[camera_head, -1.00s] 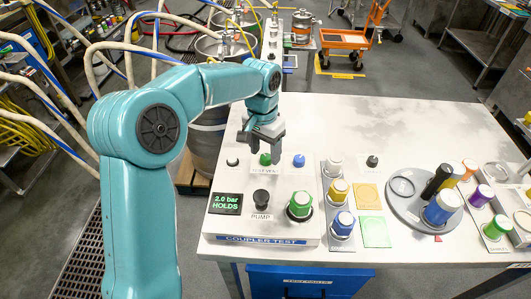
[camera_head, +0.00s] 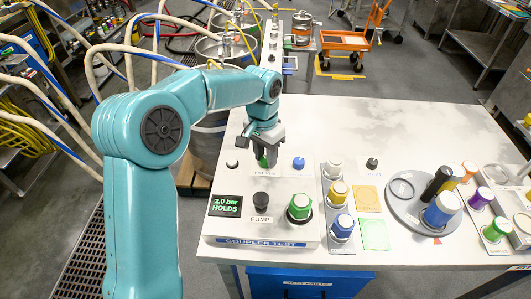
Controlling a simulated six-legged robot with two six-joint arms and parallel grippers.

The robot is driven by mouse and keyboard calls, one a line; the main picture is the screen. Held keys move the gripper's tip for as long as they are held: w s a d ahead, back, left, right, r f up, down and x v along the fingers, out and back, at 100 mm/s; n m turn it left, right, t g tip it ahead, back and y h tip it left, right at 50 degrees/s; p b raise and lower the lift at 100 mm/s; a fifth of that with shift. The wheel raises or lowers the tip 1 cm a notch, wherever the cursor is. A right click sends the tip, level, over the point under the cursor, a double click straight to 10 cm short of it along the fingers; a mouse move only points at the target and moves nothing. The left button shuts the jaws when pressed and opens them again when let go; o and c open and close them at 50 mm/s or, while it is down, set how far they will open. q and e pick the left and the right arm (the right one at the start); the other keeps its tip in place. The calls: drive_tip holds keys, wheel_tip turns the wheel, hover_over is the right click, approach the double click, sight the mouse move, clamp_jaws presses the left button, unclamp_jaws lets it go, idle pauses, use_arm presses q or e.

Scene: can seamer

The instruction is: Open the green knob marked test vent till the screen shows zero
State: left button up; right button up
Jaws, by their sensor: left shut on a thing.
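The green test vent knob (camera_head: 263,162) stands near the back of the coupler test panel (camera_head: 222,228), with its label partly visible just in front. My left gripper (camera_head: 264,155) comes down over the knob from above and is shut on it; the fingers hide much of the knob. The small screen (camera_head: 225,206) at the panel's left reads "2.0 bar HOLDS" in green. My right gripper is not in view.
A black pump knob (camera_head: 261,199), a larger green-banded coupler (camera_head: 299,207) and a blue knob (camera_head: 298,163) stand close by on the panel. To the right are several capped couplers and a round grey tray (camera_head: 403,211). A blue bin (camera_head: 305,283) is below the table front.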

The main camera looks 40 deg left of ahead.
use_arm(q)
drive_tip(key=m+p, duration=0.1)
drive_tip(key=m, duration=0.2)
drive_tip(key=shift+d+r+p, duration=0.1)
drive_tip(key=shift+p, duration=0.2)
drive_tip(key=m+p, duration=0.1)
drive_tip(key=m, duration=0.2)
drive_tip(key=shift+w+m, duration=0.1)
drive_tip(key=shift+m, duration=0.2)
drive_tip(key=m+p, duration=0.1)
drive_tip(key=m, duration=0.2)
drive_tip(key=shift+m+p, duration=0.3)
drive_tip(key=shift+p, duration=0.05)
drive_tip(key=shift+d+m+g+p, duration=0.1)
drive_tip(key=shift+m+g+p, duration=0.25)
drive_tip(key=shift+m, duration=1.15)
drive_tip(key=o, duration=1.1)
drive_tip(key=shift+c, duration=0.2)
